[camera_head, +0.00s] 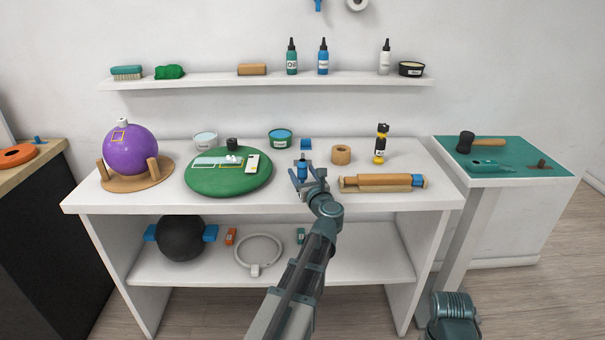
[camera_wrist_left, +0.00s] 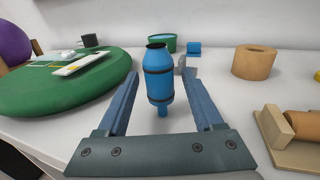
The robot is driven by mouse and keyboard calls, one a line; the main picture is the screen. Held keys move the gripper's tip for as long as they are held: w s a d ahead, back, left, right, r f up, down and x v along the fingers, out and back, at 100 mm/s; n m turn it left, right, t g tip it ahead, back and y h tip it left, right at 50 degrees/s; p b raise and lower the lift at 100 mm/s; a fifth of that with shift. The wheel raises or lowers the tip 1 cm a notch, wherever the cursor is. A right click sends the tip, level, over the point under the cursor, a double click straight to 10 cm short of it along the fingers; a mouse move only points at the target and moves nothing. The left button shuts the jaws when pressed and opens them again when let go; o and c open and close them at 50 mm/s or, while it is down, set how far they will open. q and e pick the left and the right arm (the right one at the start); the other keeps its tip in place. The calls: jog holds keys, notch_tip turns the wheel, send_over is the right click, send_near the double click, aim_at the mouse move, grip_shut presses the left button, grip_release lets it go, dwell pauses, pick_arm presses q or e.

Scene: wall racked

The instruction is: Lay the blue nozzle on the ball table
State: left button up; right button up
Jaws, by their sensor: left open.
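The blue nozzle (camera_head: 302,170) is upright over the white table (camera_head: 240,207) that bears the purple ball.
A green round cushion (camera_head: 228,183) with a phone-like white item lies left of the nozzle. A wooden roller in a holder (camera_head: 382,184) and a tan tape roll (camera_head: 341,154) are to the right. A small blue block (camera_head: 306,144) and teal tub (camera_head: 280,138) stand behind.

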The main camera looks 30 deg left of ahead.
pick_arm(q)
jog(key=v, duration=1.2)
